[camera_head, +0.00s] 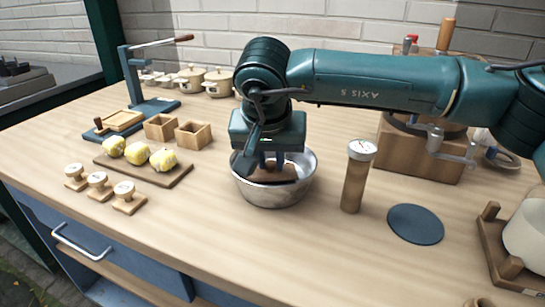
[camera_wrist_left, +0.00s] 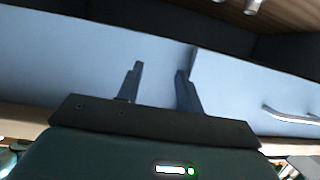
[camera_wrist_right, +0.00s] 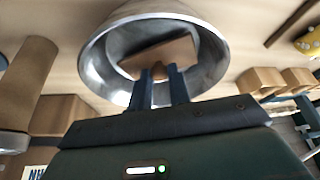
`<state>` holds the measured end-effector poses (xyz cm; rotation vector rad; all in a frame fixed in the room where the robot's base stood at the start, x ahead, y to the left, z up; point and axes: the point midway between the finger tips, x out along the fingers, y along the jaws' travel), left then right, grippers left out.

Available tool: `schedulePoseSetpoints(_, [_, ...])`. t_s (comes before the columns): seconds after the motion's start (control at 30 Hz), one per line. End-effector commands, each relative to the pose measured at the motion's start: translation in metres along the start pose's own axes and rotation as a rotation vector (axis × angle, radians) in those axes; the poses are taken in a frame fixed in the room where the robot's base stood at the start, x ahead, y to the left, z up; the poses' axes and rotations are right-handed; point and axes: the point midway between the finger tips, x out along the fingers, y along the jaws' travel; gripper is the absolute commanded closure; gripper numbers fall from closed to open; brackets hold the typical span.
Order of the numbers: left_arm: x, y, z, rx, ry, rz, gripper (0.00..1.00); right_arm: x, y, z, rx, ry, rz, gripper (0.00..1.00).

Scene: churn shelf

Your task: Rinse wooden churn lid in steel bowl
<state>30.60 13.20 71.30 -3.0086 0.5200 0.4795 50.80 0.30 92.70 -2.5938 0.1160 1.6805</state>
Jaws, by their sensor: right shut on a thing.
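The steel bowl (camera_head: 275,195) stands near the middle of the wooden counter. My right gripper (camera_head: 266,162) points down into it and is shut on the wooden churn lid (camera_head: 284,174), which is inside the bowl, below the rim. In the right wrist view, the fingers (camera_wrist_right: 160,75) close on a small knob of the lid (camera_wrist_right: 165,54), within the round bowl (camera_wrist_right: 95,75). Whether the lid touches the bowl's bottom cannot be told. My left gripper (camera_wrist_left: 160,70) is open and empty, facing the blue cabinet front, outside the head view.
Right of the bowl stand a wooden cylinder with a gauge top (camera_head: 354,185) and a dark round mat (camera_head: 416,224). Left are a board (camera_head: 180,178) with yellow lumps, small wooden boxes (camera_head: 193,135) and knobbed stamps (camera_head: 98,184). The counter's front is clear.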

Motion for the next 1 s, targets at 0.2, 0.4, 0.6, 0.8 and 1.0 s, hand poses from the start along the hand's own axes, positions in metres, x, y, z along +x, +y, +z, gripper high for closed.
schedulePoseSetpoints(0.2, [0.0, 0.0, 0.0, 0.0, -0.001, 0.0, 0.64, 0.0, -0.001, -0.001, 0.0, 0.0, -0.001, 1.0])
schedulePoseSetpoints(0.4, [-0.001, 0.001, -0.002, 0.0, -0.002, 0.001, 0.64, -0.002, -0.001, -0.001, 0.0, 0.0, -0.001, 1.0])
schedulePoseSetpoints(0.6, [-0.004, 0.001, -0.011, 0.0, -0.001, 0.001, 0.64, -0.014, -0.002, -0.007, 0.0, 0.001, -0.001, 1.0])
schedulePoseSetpoints(0.8, [-0.007, 0.0, -0.021, 0.0, 0.0, 0.0, 0.64, -0.027, -0.002, -0.012, -0.001, 0.0, -0.002, 1.0])
schedulePoseSetpoints(1.0, [-0.01, 0.0, -0.031, -0.001, 0.0, 0.0, 0.64, -0.04, -0.002, -0.018, -0.001, 0.0, -0.001, 1.0])
